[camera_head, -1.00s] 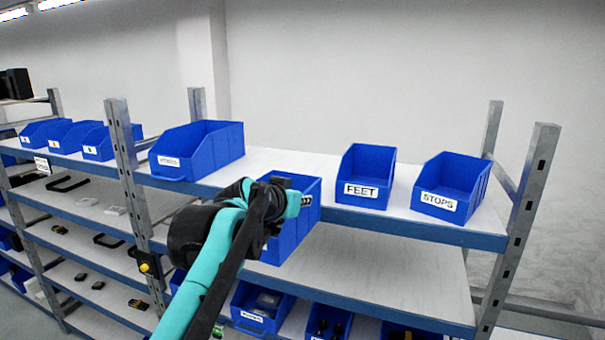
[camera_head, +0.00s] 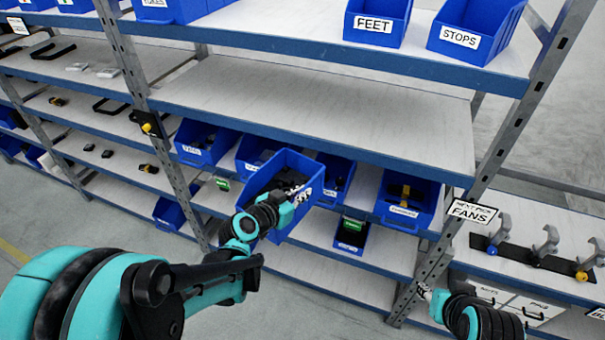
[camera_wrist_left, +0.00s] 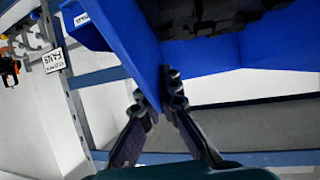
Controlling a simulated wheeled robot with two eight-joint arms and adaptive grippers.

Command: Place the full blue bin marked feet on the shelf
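A blue bin (camera_head: 262,185) filled with dark parts is in front of the lower shelves in the head view, tilted. My left gripper (camera_head: 303,192) is at its near right wall. In the left wrist view the fingers (camera_wrist_left: 160,98) are closed on the wall of this bin (camera_wrist_left: 215,70). No label shows on the side of it that I see. Another blue bin labelled FEET (camera_head: 375,24) stands on the top shelf (camera_head: 250,35). My right gripper (camera_head: 425,291) is at the lower right by the rack post, too small to read.
A blue STOPS bin (camera_head: 475,30) stands right of the FEET bin. The shelf board (camera_head: 310,105) below them is bare. Several filled bins, one of them at the right (camera_head: 408,200), sit on the shelf under it. A steel post (camera_head: 500,130) bounds the bay on the right.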

